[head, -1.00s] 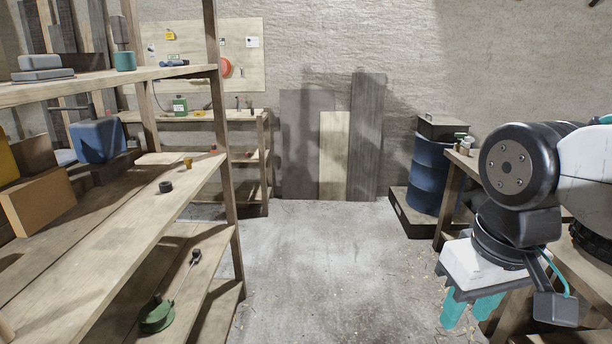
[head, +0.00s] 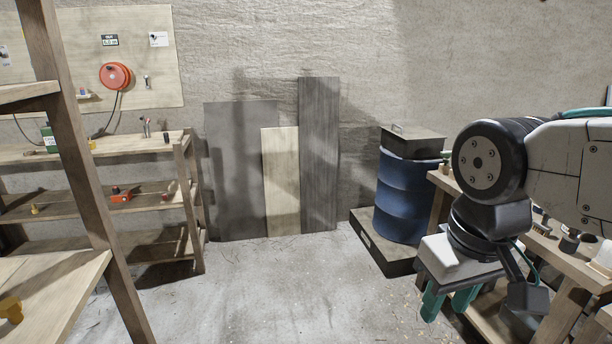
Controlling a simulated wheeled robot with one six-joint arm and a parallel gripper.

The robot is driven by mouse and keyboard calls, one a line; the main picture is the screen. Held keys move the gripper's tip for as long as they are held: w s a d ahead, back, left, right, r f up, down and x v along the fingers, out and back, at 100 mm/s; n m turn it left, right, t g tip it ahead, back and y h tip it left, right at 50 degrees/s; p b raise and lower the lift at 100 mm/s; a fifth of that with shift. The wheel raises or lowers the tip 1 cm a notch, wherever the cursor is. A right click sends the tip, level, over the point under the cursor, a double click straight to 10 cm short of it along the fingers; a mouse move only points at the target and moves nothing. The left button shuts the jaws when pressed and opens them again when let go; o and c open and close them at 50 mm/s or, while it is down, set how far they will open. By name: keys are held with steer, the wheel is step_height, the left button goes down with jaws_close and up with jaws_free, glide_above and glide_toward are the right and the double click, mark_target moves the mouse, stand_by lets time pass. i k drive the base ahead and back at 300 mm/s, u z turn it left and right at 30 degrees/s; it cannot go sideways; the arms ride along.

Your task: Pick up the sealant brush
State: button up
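I cannot pick out the sealant brush for sure in the head view. Small items (head: 541,226) stand on the right-hand workbench (head: 566,251), partly behind my arm, too small to name. Thin upright items (head: 147,127) stand on the top of the back-left shelf (head: 100,150), also too small to tell. My gripper (head: 449,304) hangs at the lower right with its teal fingers pointing down. The fingers are apart, with nothing seen between them. It is in front of the workbench.
A blue drum (head: 405,200) stands on a low dark base (head: 378,248) at the back right. Boards (head: 318,160) lean on the back wall. A near shelf post (head: 75,160) rises at the left. The concrete floor (head: 260,290) in the middle is clear.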

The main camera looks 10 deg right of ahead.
mark_target(541, 228)
steer(key=z, duration=0.6)
steer(key=i, duration=1.85)
steer(key=z, duration=0.65)
steer(key=i, duration=0.3)
steer(key=z, duration=0.15)
